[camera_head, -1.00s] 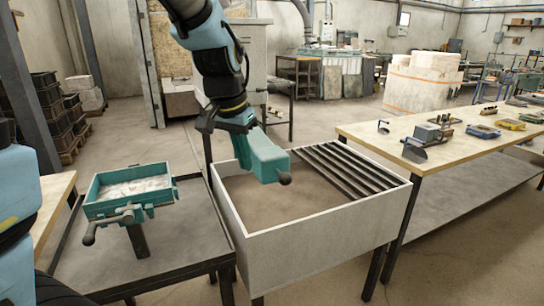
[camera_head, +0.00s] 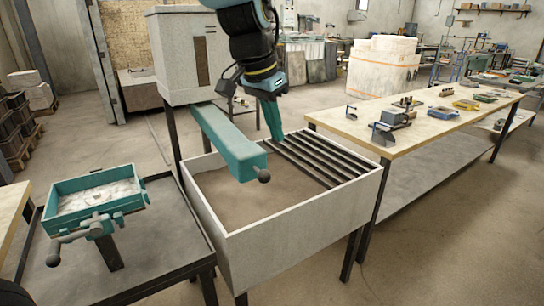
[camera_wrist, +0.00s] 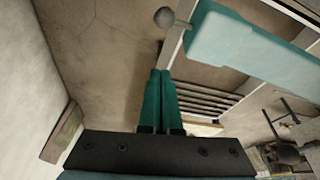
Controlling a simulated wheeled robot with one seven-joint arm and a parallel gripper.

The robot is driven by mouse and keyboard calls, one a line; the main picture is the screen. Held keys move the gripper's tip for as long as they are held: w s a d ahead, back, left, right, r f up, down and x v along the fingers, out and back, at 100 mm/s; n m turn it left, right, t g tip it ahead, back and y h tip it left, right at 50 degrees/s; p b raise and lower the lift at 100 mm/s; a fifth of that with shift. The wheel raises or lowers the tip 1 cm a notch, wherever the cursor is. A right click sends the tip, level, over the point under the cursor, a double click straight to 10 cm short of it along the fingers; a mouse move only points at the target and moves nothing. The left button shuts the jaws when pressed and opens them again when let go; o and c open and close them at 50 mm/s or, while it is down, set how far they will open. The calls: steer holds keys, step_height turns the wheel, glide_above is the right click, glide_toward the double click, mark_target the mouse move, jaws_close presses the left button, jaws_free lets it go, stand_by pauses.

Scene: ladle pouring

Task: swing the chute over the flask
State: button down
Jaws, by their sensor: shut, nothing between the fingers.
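The chute (camera_head: 228,140) is a long teal trough that runs from a grey box on legs out over the sand-filled bin. It ends in a dark round knob (camera_head: 264,176). The flask (camera_head: 66,203) is a teal open frame with pale content, on a low stand to the left, well apart from the chute's end. My gripper (camera_head: 274,138) is shut and empty, pointing down just right of the chute, with a visible gap. In the wrist view, my closed teal fingers (camera_wrist: 162,72) lie below the chute (camera_wrist: 250,45) and its knob (camera_wrist: 165,17).
The white-walled bin (camera_head: 300,228) stands under the chute, with dark slats (camera_head: 315,160) across its right part. The grey box (camera_head: 185,55) stands behind. A workbench (camera_head: 440,122) with tools is at right. A dark metal table (camera_head: 160,250) carries the flask stand.

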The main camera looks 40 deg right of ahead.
step_height(320, 180, down, 8)
steer(key=p, duration=0.3)
steer(key=shift+a+f+p, duration=0.25)
steer(key=shift+a+p, duration=0.15)
steer(key=shift+a, duration=0.05)
steer(key=shift+a, duration=0.1)
